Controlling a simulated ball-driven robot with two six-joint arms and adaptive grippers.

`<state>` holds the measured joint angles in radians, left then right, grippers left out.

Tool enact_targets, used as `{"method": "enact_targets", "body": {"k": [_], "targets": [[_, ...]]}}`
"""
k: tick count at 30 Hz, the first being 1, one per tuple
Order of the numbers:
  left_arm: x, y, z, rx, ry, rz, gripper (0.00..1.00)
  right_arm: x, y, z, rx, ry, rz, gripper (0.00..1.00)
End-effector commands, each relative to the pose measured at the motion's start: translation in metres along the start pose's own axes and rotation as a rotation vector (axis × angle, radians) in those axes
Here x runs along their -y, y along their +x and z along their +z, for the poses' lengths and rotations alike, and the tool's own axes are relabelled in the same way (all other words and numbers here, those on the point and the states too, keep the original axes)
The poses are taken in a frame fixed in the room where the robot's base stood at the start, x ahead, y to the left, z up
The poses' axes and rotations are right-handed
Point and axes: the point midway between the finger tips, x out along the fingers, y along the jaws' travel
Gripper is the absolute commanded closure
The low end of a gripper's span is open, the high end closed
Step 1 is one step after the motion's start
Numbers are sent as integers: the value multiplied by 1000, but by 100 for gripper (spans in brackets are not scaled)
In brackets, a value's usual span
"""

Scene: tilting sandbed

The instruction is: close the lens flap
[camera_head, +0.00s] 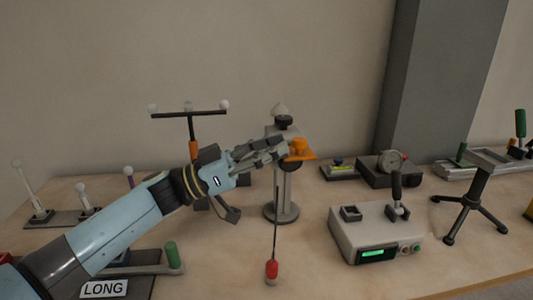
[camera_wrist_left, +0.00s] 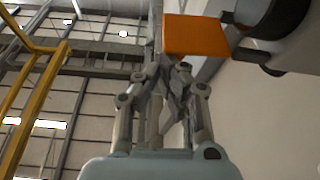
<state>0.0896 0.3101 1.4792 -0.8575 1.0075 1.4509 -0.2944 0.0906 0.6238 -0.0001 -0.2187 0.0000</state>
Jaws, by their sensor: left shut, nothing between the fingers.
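An orange flap (camera_head: 300,154) sits on the head of a grey instrument (camera_head: 283,188) that stands on a post with a round base. In the left wrist view the flap is a flat orange plate (camera_wrist_left: 196,36) beside the grey round body (camera_wrist_left: 270,22). My left gripper (camera_head: 278,152) is shut and empty, with its fingertips right at the left side of the instrument head and flap. In the left wrist view its fingertips (camera_wrist_left: 174,72) are just below the orange plate; I cannot tell whether they touch it. The gripper hides part of the instrument head. My right gripper is not in view.
A red plumb weight (camera_head: 272,270) hangs in front of the post. A grey box with a green display (camera_head: 378,236) and a small black tripod (camera_head: 468,205) stand to the right. A T-bar target with white balls (camera_head: 190,112) stands behind my left arm. A plate labelled LONG (camera_head: 104,288) lies front left.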

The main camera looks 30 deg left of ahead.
Motion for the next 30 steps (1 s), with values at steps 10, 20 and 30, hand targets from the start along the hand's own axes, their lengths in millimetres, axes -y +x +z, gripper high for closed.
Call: {"method": "enact_targets", "body": {"k": [10,20,30], "targets": [[-2,5,-2,0,0,1,100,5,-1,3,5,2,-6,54],[-2,4,0,0,18,8,100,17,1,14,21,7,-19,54],[-5,-2,16,1,189,68,100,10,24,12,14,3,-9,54]]}}
